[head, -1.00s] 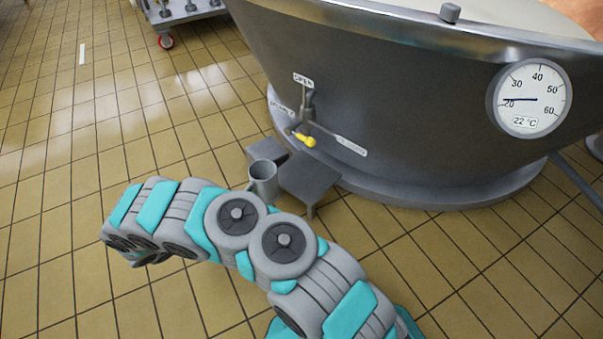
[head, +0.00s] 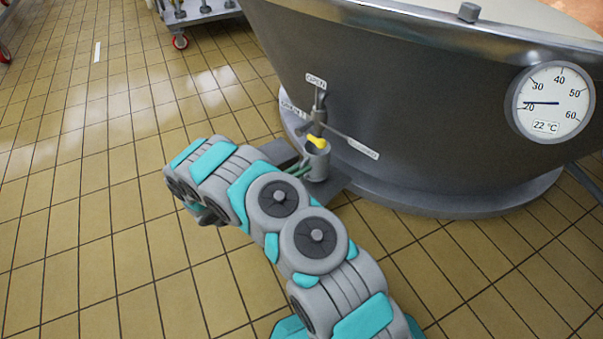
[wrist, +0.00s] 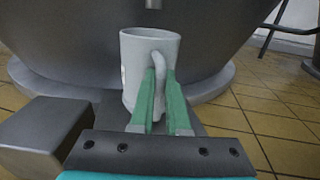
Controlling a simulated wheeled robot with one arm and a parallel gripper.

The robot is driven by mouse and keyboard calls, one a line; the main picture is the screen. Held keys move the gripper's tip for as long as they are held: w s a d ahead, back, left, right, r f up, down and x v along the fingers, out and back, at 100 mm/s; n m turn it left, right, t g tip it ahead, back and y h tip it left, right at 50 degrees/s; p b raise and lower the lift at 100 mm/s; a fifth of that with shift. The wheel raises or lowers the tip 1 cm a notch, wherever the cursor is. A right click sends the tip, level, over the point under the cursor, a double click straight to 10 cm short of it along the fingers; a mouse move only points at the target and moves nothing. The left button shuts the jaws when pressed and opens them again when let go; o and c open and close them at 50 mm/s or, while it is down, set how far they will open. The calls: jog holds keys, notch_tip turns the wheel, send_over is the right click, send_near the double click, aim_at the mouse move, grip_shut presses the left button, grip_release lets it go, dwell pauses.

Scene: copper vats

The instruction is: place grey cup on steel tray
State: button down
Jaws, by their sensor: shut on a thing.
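The grey cup (head: 319,166) is upright, directly below the yellow-tipped tap (head: 317,141) on the vat. In the wrist view the cup (wrist: 140,62) is close, with its handle towards me. My gripper (head: 301,170) is shut on the cup's handle, its green fingers (wrist: 161,90) either side of it. A flat dark grey stand (head: 345,182) lies beneath the cup. I cannot tell whether the cup touches it, or whether this stand is the steel tray. My arm hides part of the stand.
The big metal vat (head: 420,110) with its dial (head: 551,102) rises close behind the cup. A grey block (wrist: 40,132) stands left of the cup. A wheeled trolley (head: 200,14) is at the far left. The tiled floor on the left is open.

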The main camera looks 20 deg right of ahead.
jog(key=shift+f, duration=0.7)
jog(key=shift+f, duration=0.25)
jog(key=c, duration=0.9)
grip_release()
